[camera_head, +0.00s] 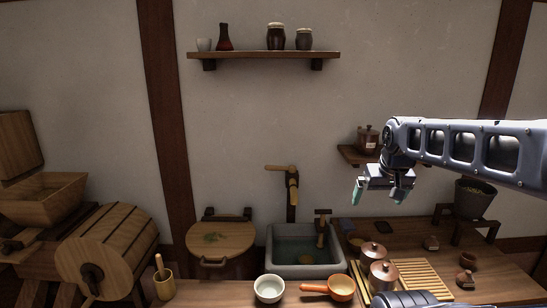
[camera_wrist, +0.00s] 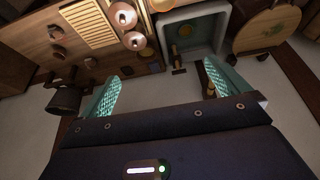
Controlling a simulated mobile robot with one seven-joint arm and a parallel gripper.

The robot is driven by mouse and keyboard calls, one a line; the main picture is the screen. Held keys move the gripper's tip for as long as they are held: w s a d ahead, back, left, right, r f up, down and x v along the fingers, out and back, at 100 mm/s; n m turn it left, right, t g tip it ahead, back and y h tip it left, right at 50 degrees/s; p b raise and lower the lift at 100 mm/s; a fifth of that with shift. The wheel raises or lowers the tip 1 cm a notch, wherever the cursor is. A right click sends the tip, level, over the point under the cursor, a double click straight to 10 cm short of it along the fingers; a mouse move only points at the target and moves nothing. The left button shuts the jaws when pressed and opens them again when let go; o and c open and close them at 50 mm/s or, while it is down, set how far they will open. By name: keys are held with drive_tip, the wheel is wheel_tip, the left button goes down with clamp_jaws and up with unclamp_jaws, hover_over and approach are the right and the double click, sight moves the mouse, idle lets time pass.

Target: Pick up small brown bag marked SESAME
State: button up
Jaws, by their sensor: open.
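Similar small brown shapes (camera_wrist: 56,32) show at the left of the wrist view. My gripper (camera_head: 378,192) is open and empty, high above the counter and left of both shapes. Its two green-padded fingers stand wide apart in the wrist view (camera_wrist: 161,70).
Lidded copper pots (camera_head: 383,275) and a slatted wooden rack (camera_head: 422,277) stand left of the front shape. A stone sink (camera_head: 305,262) with water lies farther left. A dark bucket (camera_head: 477,197) on a stand is at the back right. A small wall shelf (camera_head: 352,155) is behind my arm.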

idle(0.4)
drive_tip(key=c, duration=0.7)
